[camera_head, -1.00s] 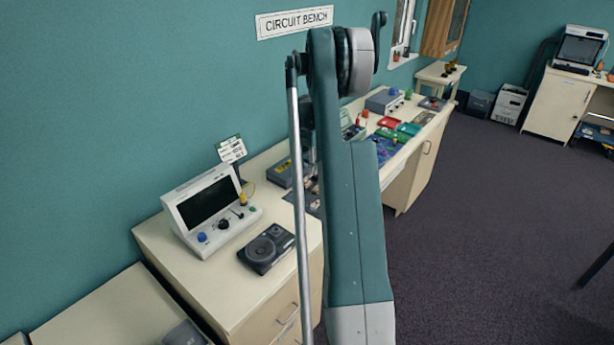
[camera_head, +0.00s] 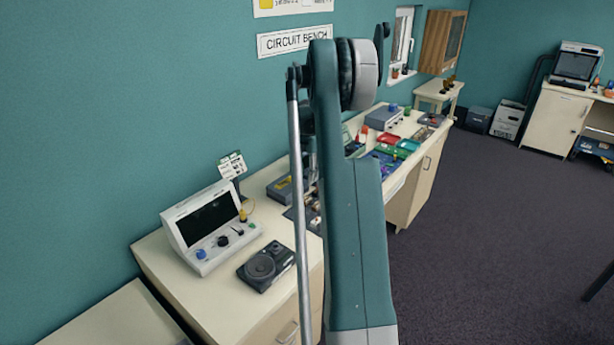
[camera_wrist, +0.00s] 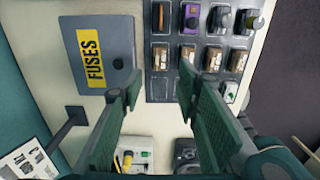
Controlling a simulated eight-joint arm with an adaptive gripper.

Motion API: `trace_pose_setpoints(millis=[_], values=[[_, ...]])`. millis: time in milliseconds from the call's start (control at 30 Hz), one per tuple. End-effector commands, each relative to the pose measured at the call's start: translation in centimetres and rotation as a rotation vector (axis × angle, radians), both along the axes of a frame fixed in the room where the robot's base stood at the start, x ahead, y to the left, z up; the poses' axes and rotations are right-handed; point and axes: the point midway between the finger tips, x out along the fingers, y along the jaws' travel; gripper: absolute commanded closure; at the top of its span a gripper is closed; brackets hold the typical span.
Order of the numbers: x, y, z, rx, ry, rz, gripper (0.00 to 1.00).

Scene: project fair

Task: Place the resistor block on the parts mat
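My gripper (camera_wrist: 161,80) is open and empty in the wrist view, its two green-padded fingers apart over the bench. Just beyond the fingertips lies a dark mat (camera_wrist: 174,38) with rows of small components in cells; the right finger covers part of it. I cannot tell which component is the resistor block, nor whether this is the parts mat. In the head view the dark mat (camera_head: 291,214) is partly hidden by my arm. A blue mat (camera_head: 376,155) with small items lies farther along the bench.
A grey FUSES box (camera_wrist: 112,75) lies left of the dark mat. A white instrument with a screen (camera_head: 207,227) and a black device (camera_head: 266,267) stand on the near bench. Red (camera_head: 389,140) and green (camera_head: 407,146) trays lie farther back. Open floor is on the right.

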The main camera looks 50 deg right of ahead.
Motion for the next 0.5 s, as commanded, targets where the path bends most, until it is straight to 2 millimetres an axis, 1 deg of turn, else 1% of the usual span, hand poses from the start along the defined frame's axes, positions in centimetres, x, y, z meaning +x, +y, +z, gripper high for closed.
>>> trace_pose_setpoints(millis=[333, 433, 500], values=[[0.0, 0.1, 0.1, -0.001, -0.001, -0.002, 0.67], [0.2, 0.7, 0.5, -0.003, -0.003, -0.01, 0.67], [0.4, 1.3, 1.0, -0.006, -0.007, -0.02, 0.67]])
